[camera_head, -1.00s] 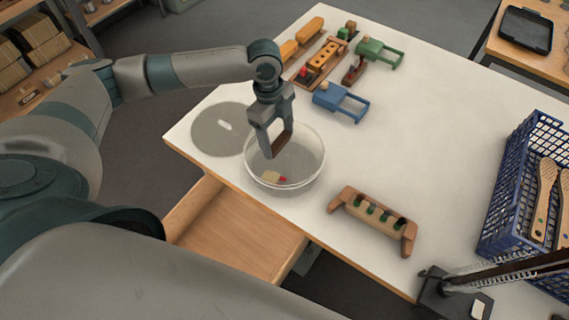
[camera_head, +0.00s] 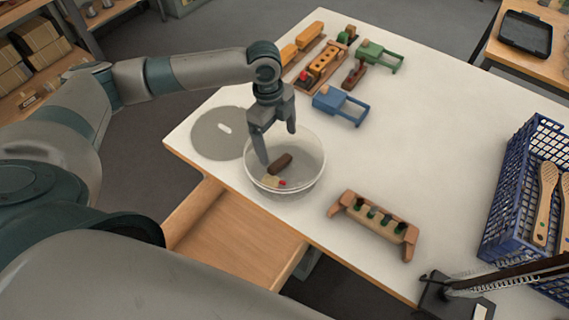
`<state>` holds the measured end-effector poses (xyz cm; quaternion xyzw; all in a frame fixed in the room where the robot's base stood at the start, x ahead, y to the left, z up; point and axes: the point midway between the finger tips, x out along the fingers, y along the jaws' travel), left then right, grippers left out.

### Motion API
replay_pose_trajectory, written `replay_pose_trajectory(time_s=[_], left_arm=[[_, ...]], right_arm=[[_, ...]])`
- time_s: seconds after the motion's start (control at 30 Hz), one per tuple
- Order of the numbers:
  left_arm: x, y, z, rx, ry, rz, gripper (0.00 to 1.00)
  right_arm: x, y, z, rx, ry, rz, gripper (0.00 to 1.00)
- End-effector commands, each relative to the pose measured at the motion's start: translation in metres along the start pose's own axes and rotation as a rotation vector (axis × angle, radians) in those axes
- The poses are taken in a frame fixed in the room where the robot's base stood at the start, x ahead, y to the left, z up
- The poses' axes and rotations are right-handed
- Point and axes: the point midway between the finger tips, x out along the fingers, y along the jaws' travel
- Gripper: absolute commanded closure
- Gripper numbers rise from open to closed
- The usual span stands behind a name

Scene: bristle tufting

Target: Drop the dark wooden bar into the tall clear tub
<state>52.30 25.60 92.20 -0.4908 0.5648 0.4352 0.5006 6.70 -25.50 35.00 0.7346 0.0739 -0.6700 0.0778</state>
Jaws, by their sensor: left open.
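The dark wooden bar (camera_head: 281,163) shows inside the tall clear tub (camera_head: 318,178), tilted, beside a small cream and red piece (camera_head: 272,182). Whether the bar has come to rest cannot be told from this one view. The tub stands near the table's front left edge. My left gripper (camera_head: 278,148) is above and partly within the tub's mouth, fingers pointing down. It is open and apart from the bar. My right gripper is not in view.
A grey disc lid (camera_head: 219,132) lies left of the tub. A wooden rack (camera_head: 375,222) stands to the right. Wooden and coloured blocks (camera_head: 341,104) sit at the back. A blue crate (camera_head: 500,215) is at far right. An open drawer (camera_head: 235,235) juts out in front.

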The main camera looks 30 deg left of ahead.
Motion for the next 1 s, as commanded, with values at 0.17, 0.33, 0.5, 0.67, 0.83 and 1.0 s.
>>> replay_pose_trajectory(time_s=[0.17, 0.33, 0.5, 0.67, 0.83, 1.0], left_arm=[[-0.018, -0.001, 0.001, 0.000, -0.001, -0.003, 0.10], [-0.047, -0.001, 0.001, 0.000, 0.000, -0.004, 0.10], [-0.082, -0.001, 0.001, 0.001, 0.000, -0.005, 0.10], [-0.115, -0.001, 0.000, 0.001, 0.000, -0.005, 0.10], [-0.144, -0.001, 0.000, 0.000, 0.001, -0.004, 0.10], [-0.162, 0.000, 0.000, 0.000, 0.000, -0.002, 0.10]], right_arm=[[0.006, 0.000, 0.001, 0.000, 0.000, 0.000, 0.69], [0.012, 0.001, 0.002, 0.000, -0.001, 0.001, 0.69], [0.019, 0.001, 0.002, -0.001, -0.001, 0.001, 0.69], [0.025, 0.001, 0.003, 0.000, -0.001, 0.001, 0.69], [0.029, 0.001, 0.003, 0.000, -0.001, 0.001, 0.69], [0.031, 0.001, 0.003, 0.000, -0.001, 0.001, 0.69]])
